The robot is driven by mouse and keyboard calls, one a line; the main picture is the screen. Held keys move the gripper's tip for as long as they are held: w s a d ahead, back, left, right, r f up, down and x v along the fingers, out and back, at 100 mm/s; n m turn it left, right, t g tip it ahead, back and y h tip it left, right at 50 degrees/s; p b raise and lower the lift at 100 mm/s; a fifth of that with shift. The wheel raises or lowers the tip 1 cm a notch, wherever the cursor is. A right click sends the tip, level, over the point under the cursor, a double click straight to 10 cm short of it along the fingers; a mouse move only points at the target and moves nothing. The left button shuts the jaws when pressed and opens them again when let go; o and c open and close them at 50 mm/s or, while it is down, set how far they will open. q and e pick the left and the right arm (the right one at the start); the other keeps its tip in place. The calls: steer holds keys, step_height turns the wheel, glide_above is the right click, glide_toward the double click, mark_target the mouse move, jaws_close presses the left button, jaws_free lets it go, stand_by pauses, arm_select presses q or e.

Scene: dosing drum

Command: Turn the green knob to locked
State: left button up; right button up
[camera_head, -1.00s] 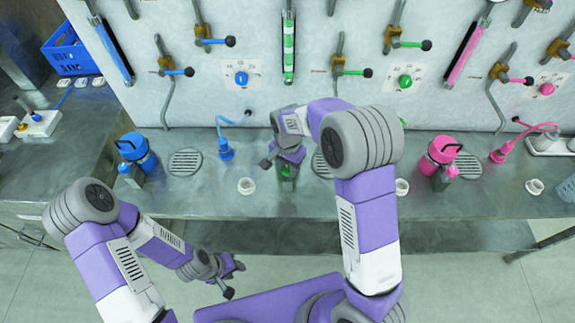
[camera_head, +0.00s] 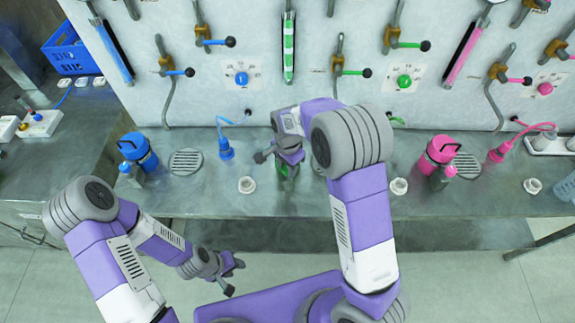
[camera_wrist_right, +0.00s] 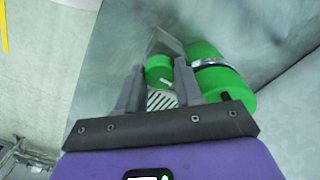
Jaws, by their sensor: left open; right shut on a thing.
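A small round green knob (camera_wrist_right: 157,66) with a pale mark sits beside a green drum (camera_wrist_right: 222,82) with a silver band. A grey wedge-shaped block (camera_wrist_right: 165,42) shows at the knob. In the wrist view my right gripper (camera_wrist_right: 158,78) has its fingers on either side of the knob, shut on it. In the head view my right gripper (camera_head: 287,157) is low over the bench, and my arm hides most of the drum. The lock marking cannot be read. My left gripper (camera_head: 231,278) is open and empty in front of the bench.
A blue drum (camera_head: 138,152) and a pink drum (camera_head: 438,155) stand on the steel bench (camera_head: 330,205). The wall panel behind carries levers and another green knob (camera_head: 404,81) on a dial plate. White cups (camera_head: 247,185) sit near the front edge.

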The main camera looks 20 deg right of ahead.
steer(key=o, duration=1)
steer(key=shift+o, duration=0.2)
step_height(320, 180, up, 8)
steer(key=shift+f+p, duration=0.15)
steer(key=shift+p, duration=0.2)
